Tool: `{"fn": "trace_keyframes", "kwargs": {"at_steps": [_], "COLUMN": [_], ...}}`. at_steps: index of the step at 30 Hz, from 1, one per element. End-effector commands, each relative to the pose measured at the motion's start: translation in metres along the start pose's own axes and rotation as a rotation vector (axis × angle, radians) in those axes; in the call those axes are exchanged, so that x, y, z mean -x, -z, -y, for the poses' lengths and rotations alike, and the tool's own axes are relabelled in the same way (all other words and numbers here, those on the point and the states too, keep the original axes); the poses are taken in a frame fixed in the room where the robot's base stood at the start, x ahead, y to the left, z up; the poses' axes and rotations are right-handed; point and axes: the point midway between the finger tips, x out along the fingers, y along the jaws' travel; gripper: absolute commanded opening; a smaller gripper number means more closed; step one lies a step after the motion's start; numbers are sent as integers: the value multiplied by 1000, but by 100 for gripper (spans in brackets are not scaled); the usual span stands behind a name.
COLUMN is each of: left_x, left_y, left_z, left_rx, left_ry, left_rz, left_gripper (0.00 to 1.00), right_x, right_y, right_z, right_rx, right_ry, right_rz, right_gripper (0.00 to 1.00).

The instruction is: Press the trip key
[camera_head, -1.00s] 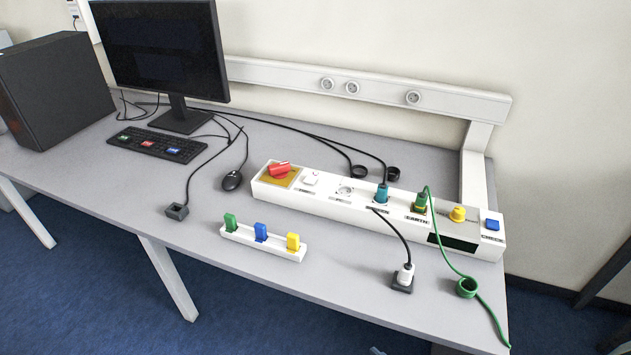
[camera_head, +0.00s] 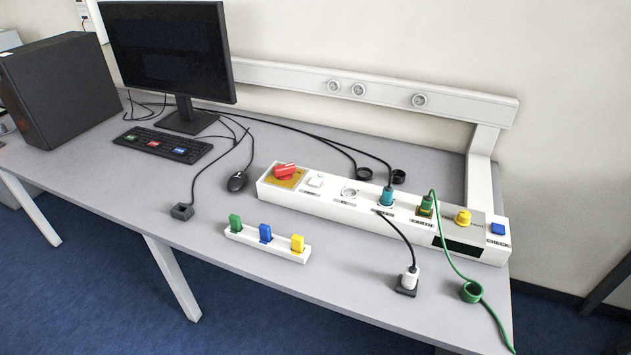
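A black keyboard (camera_head: 162,145) lies in front of the monitor at the left of the table. It carries a green key (camera_head: 131,137), a red key (camera_head: 153,143) and a blue key (camera_head: 179,150). Their markings are too small to read, so I cannot tell which is the trip key. A white test panel (camera_head: 330,207) at the right holds a red switch (camera_head: 285,170) on a yellow plate, a white button (camera_head: 316,181), a yellow knob (camera_head: 463,217) and a blue button (camera_head: 498,228). Neither of my grippers is in view.
A monitor (camera_head: 168,50) and a black computer case (camera_head: 65,85) stand at the left. Cables cross the right side.

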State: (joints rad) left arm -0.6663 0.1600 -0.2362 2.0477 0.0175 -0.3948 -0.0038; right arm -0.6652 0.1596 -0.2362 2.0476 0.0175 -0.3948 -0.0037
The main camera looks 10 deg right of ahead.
Motion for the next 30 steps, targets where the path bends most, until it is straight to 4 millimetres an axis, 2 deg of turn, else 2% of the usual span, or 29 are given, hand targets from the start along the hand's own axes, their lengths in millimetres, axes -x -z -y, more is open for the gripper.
{"fn": "trace_keyframes", "kwargs": {"at_steps": [3, 30], "left_x": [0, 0], "left_y": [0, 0], "left_z": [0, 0], "left_rx": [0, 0], "left_ry": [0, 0], "left_rz": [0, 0], "left_gripper": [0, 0], "right_x": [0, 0], "right_y": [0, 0], "right_z": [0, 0], "right_rx": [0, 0], "right_ry": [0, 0], "right_rz": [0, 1], "right_gripper": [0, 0]}}
